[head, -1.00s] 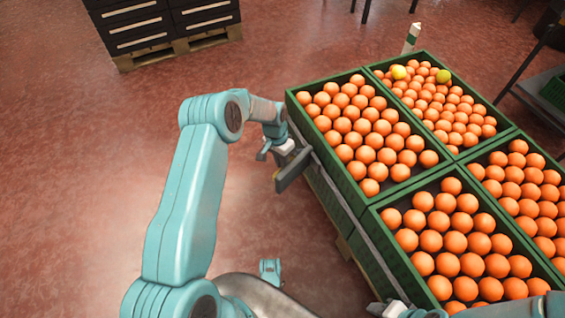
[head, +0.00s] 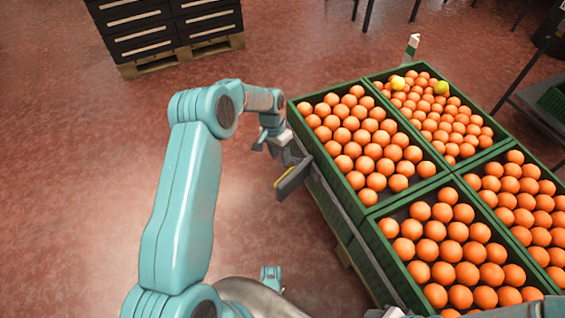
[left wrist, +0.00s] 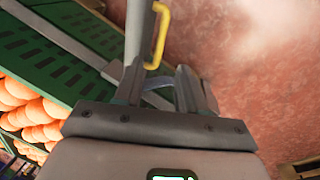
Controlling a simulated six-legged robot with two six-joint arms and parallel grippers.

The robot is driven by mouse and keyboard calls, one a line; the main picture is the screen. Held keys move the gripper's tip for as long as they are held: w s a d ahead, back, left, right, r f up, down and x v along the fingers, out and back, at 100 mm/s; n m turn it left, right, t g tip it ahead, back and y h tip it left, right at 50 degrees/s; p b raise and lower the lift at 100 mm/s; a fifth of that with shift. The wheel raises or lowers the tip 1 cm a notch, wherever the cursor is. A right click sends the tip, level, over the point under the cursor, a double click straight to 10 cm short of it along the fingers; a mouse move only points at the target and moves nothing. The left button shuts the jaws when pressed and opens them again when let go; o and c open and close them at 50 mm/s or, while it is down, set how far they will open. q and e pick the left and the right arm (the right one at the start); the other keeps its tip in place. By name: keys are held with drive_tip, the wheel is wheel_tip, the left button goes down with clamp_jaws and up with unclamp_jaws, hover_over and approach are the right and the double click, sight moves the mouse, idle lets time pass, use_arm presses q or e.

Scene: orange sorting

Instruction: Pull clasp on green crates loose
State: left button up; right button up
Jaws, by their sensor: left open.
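Green crates (head: 410,192) full of oranges stand together on the right in the head view. The clasp (head: 293,180), a dark grey bar with a yellow strip, sticks out at the left side of the crates beside a grey rail. My left gripper (head: 270,143) is open, just behind and above the clasp. In the left wrist view the yellow handle (left wrist: 161,33) lies beyond the fingertips, next to a grey bar (left wrist: 138,30); I see nothing clearly gripped. A part of my right arm shows at the bottom edge; its jaws are not clear.
A metal-framed table (head: 535,110) stands at the far right. The reddish floor (head: 80,190) left of the crates is clear.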

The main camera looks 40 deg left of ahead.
use_arm(q)
wheel_tip(320, 180, up, 8)
drive_tip(key=a+p, duration=0.1)
drive_tip(key=p, duration=0.1)
drive_tip(key=shift+a, duration=0.2)
drive_tip(key=shift+w+f, duration=0.1)
drive_tip(key=shift+h, duration=0.4)
drive_tip(key=s+d+f, duration=0.1)
drive_tip(key=d, duration=0.1)
drive_tip(key=d+f, duration=0.2)
drive_tip(key=s+d+f, duration=0.1)
drive_tip(key=d+f, duration=0.1)
drive_tip(key=shift+s+d+f, duration=0.25)
drive_tip(key=shift+s+d, duration=0.1)
drive_tip(key=shift+d, duration=0.05)
drive_tip(key=s+d+f+n, duration=0.1)
drive_tip(key=s+d+f, duration=0.4)
drive_tip(key=s+d, duration=0.3)
drive_tip(key=s+d+f+n+h, duration=0.1)
drive_tip(key=s+d, duration=0.4)
drive_tip(key=s, duration=0.3)
drive_tip(key=s+d+n, duration=0.1)
drive_tip(key=s+d, duration=0.3)
drive_tip(key=s, duration=0.3)
wheel_tip(320, 180, up, 28)
drive_tip(key=p, duration=2.8)
drive_tip(key=shift+s+d+t, duration=0.15)
drive_tip(key=shift+t, duration=0.15)
